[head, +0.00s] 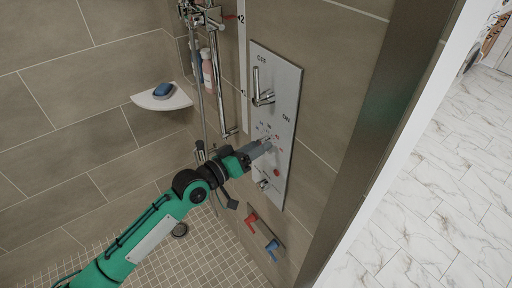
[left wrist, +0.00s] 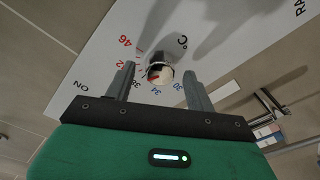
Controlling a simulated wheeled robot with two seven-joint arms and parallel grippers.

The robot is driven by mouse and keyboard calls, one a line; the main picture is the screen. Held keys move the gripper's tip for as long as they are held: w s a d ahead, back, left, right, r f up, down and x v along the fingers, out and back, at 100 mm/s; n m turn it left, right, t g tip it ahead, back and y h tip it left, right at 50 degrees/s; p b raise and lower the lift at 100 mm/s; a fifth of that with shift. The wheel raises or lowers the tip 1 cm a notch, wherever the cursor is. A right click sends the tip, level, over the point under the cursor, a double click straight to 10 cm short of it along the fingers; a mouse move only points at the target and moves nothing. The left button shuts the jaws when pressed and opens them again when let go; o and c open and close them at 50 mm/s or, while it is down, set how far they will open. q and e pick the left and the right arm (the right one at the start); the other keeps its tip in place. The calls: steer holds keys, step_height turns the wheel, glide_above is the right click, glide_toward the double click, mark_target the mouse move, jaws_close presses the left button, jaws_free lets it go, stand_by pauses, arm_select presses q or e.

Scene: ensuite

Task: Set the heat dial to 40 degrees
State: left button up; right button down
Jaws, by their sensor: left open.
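The heat dial (left wrist: 160,72) is a small round metallic knob with a red mark, on a pale panel (head: 283,90). In the left wrist view, red and blue numbers from 30 to 46 curve around it. Its red mark points to the lower left, roughly toward 38; the exact reading is too small to tell. My left gripper (left wrist: 157,78) is open, with one finger on each side of the dial and visible gaps to it. In the head view my left gripper (head: 262,149) is at the panel's middle and partly hides the dial. My right gripper is not in view.
A lever (head: 262,92) sticks out above, between OFF and ON. A knob (head: 263,184) is below. Red (head: 251,221) and blue (head: 272,247) handles are lower on the wall. A vertical shower rail (head: 217,80) stands left, and a corner shelf (head: 162,100) holds a blue item.

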arm_select(q)
steer(key=b+v, duration=0.4)
steer(key=v, duration=0.9)
steer(key=shift+s+a+f, duration=0.1)
steer(key=shift+a, duration=0.05)
